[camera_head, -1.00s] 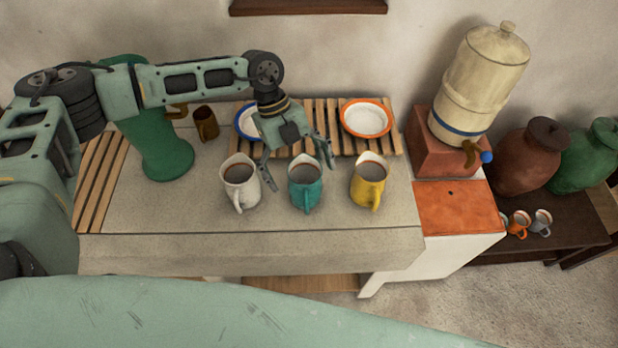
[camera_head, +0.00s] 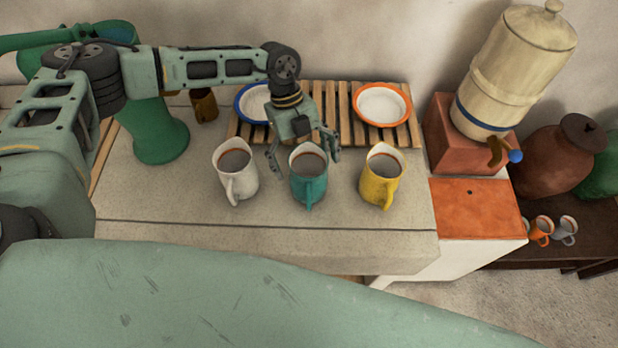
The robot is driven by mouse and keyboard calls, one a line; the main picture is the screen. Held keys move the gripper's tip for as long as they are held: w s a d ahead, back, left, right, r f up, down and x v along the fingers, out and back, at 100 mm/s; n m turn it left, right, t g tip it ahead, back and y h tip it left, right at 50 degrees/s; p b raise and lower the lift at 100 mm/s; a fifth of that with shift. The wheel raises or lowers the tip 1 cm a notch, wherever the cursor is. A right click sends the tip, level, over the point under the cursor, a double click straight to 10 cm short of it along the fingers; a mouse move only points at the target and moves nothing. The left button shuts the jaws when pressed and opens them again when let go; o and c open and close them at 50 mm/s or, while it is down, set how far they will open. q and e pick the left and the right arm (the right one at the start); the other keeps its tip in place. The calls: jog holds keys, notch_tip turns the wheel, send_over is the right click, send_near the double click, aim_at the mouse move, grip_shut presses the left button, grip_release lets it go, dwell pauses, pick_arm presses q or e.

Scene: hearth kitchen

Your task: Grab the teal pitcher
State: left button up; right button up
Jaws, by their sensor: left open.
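The teal pitcher (camera_head: 309,184) stands upright on the stone counter, between a white pitcher (camera_head: 236,174) on its left and a yellow pitcher (camera_head: 381,178) on its right. Its handle points toward me and dark contents show inside its rim. My left gripper (camera_head: 304,158) comes from behind and above the teal pitcher. It is open, with one finger to the left of the pitcher's rim and the other to the right. I cannot tell whether the fingers touch it. My right gripper is not in view.
A slatted wooden rack (camera_head: 341,104) behind the pitchers holds a blue-rimmed plate (camera_head: 252,103) and an orange-rimmed plate (camera_head: 382,103). A green vessel (camera_head: 158,132) and a brown cup (camera_head: 204,105) stand left. A beige dispenser (camera_head: 507,75) stands right. The counter front (camera_head: 260,222) is clear.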

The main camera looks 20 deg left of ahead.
pick_arm(q)
jog(key=p+x, duration=0.2)
jog(key=x, duration=0.2)
jog(key=shift+f, duration=0.7)
jog(key=shift+s, duration=0.1)
jog(key=shift+s, duration=0.15)
jog(key=c, duration=1.3)
